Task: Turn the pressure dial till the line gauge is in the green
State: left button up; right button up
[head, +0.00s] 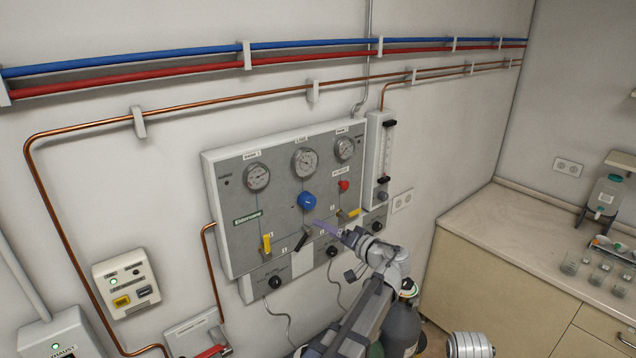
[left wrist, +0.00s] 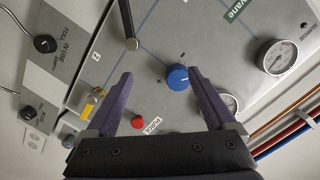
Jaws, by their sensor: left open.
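The blue pressure dial (head: 307,201) sits mid-panel, below the line gauge (head: 304,162), the middle of three round gauges. The gauge's needle and any green band are too small to read. My left gripper (head: 322,226) is open and empty, below and right of the dial in the head view, its purple fingers pointing at the panel. In the left wrist view the dial (left wrist: 177,77) appears between the spread fingertips (left wrist: 161,75), closer to the right finger. I cannot tell whether a finger touches it. A gauge (left wrist: 229,102) is partly hidden behind that finger. My right gripper is not in view.
Yellow levers (head: 266,244), a black lever (head: 303,238) and a red knob (head: 343,185) surround the dial on the grey panel (head: 228,200). A flowmeter (head: 384,150) stands at its right. A gas cylinder (head: 401,328) is below. A counter (head: 510,222) is at right.

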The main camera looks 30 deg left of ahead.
pick_arm(q)
jog(key=y, duration=0.1)
send_near(312, 202)
jog(key=a, duration=0.3)
jog(key=shift+t, duration=0.4)
jog(key=shift+x, duration=3.7)
jog(key=shift+w+f, duration=0.15)
jog(key=shift+w, duration=0.1)
jog(key=c, duration=1.4)
